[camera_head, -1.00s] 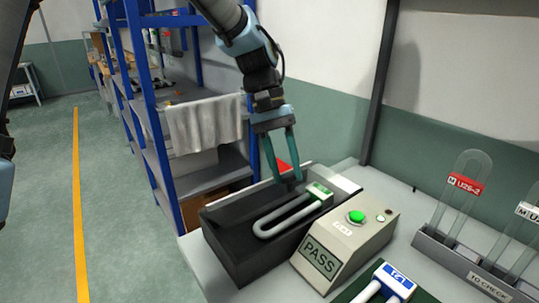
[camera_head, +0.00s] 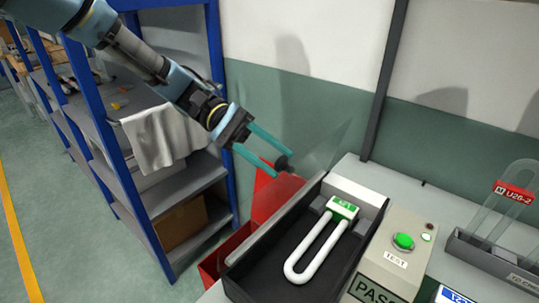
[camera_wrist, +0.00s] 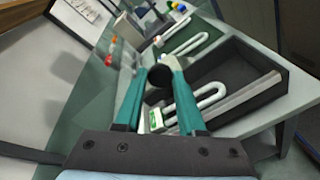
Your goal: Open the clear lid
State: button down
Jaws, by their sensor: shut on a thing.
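The clear lid (camera_head: 322,158) stands raised and steeply tilted along the left edge of the black box (camera_head: 345,250). Its dark round knob (camera_head: 282,163) is between the fingertips of my gripper (camera_head: 278,160), which is shut on it from the left side. In the wrist view the black knob (camera_wrist: 160,75) also shows between the teal fingers. A white U-shaped tube with a green-and-white base (camera_head: 343,208) lies inside the box, with the top now uncovered. The lid is see-through, so its outline is faint.
A tester (camera_head: 396,252) with a green button and PASS display stands right of the box. A rack (camera_head: 500,258) with clear tubes is farther right. Red bins (camera_head: 272,198) and a blue shelf (camera_head: 219,90) are at the left. The wall is close behind the table.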

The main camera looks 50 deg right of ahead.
jog(key=shift+w+d+f+g, duration=0.1)
jog(key=shift+w+f+g, duration=0.1)
jog(key=shift+w+g, duration=0.8)
jog(key=c, duration=0.5)
grip_release()
jog(key=shift+w, duration=0.1)
jog(key=w+b, duration=0.4)
jog(key=w, duration=0.6)
jog(key=shift+w+d+r, duration=0.3)
jog(key=shift+w+r, duration=0.05)
jog(key=shift+r, duration=0.1)
